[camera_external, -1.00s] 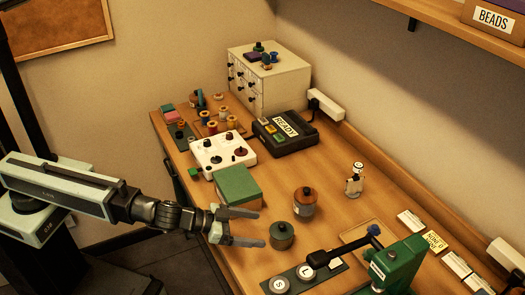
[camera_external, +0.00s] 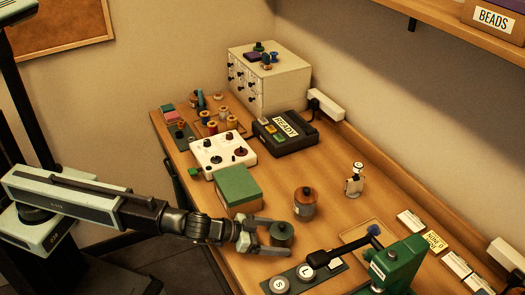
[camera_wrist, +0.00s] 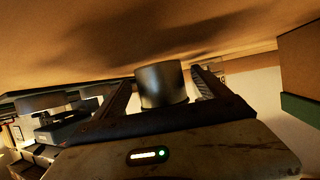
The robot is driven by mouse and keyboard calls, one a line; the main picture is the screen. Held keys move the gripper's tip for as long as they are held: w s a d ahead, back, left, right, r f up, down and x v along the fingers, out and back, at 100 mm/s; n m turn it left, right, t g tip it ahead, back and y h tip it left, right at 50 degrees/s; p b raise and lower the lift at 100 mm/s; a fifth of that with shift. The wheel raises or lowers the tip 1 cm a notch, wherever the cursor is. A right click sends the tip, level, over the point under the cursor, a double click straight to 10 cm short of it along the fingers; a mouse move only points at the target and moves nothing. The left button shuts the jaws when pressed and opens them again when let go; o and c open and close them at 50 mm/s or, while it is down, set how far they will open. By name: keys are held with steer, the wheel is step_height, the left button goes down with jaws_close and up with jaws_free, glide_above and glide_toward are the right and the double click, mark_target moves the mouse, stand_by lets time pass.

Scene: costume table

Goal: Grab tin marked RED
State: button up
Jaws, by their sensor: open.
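A dark green tin (camera_external: 281,236) with a knobbed lid stands upright near the table's front edge. My gripper (camera_external: 284,238) is open, low over the table, with a finger on each side of this tin. In the wrist view a dark tin (camera_wrist: 162,84) sits between the two open fingers; contact cannot be told. A reddish-brown tin (camera_external: 305,204) with a dark red knobbed lid stands just behind, outside the fingers. A pale label shows on its side, but the writing is too small to read. No RED marking is readable on either tin.
A green-topped box (camera_external: 238,188) stands left of the tins, close to my gripper. A green press (camera_external: 395,262) with a long dark handle and a strip with S and L discs (camera_external: 280,285) lie to the right. A small bottle (camera_external: 354,184) stands behind on clear tabletop.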

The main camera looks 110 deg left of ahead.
mark_target(277, 231)
jaws_close()
steer(key=shift+r, duration=0.1)
step_height(277, 231, up, 10)
steer(key=p, duration=1)
steer(key=shift+r, duration=0.1)
